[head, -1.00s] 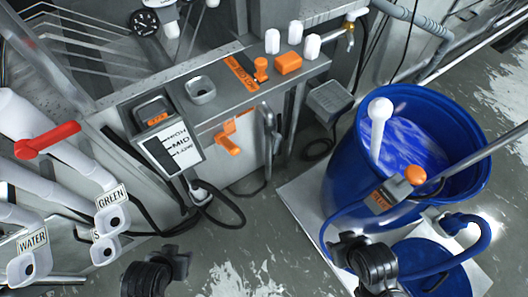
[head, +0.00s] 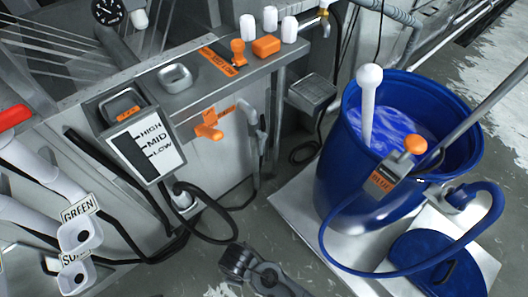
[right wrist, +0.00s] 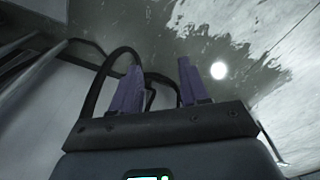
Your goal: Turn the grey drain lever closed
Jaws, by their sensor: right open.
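A grey upright handle-like part (head: 256,130) stands at the right end of the machine's front, beside an orange lever (head: 208,130). I cannot tell for sure whether this grey part is the drain lever, or how it is turned. My right gripper is open and empty in the right wrist view (right wrist: 158,88), its two purple fingers apart. Behind the fingers are a black hose and grey floor. A dark part of my right arm shows at the bottom of the head view, below and apart from the grey part. My left gripper is out of view.
A level panel (head: 145,146) marked HIGH, MID and LOW is on the machine's front, with a black hose (head: 228,209) looping below. A blue barrel (head: 335,185) stands on a pale platform at right. White pipes with labelled outlets (head: 80,235) are at left. Some floor between is open.

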